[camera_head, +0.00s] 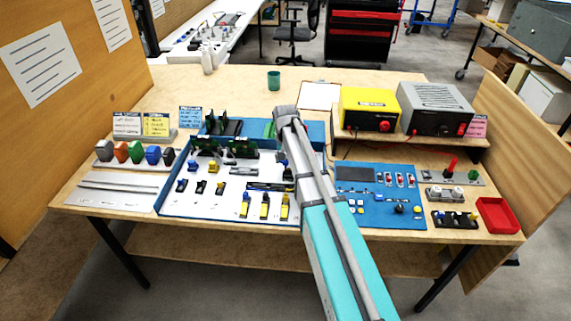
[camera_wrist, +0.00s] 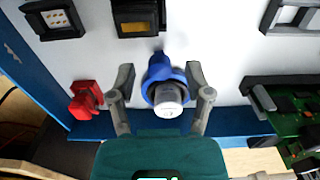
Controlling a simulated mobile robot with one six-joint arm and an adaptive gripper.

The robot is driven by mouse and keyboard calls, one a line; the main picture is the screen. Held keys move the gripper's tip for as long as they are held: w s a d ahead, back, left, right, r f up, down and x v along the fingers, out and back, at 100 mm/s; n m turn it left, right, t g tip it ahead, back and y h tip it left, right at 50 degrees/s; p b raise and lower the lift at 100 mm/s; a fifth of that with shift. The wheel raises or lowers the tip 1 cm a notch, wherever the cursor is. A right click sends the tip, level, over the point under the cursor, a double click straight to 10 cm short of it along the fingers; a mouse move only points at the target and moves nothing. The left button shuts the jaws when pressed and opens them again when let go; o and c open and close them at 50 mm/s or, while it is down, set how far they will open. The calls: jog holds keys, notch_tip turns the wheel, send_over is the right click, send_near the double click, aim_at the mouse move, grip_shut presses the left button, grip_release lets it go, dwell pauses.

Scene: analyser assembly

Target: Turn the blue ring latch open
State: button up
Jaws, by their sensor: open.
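The blue ring latch (camera_wrist: 160,66) shows in the middle of the wrist view. It is a blue ring around a pale grey cylinder (camera_wrist: 170,97), with a small blue tab at its top edge, on a white panel. My gripper (camera_wrist: 160,76) is open, with one grey finger on each side of the ring. Whether the fingers touch the ring I cannot tell. In the head view my arm covers most of this spot, and the latch cannot be made out clearly.
A red part (camera_wrist: 85,100) sits left of the left finger. A green circuit board (camera_wrist: 292,108) in a dark holder lies to the right. Dark frames stand along the top. In the head view a blue-edged tray (camera_head: 163,198) holds the parts; a yellow box (camera_head: 368,108) stands right.

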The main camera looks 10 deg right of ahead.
jog(key=shift+f, duration=0.15)
grip_shut()
dwell(0.4)
jog(key=shift+d+n, duration=0.55)
jog(key=shift+n, duration=0.65)
jog(key=shift+d+n, duration=0.5)
jog(key=shift+n, duration=0.7)
grip_release()
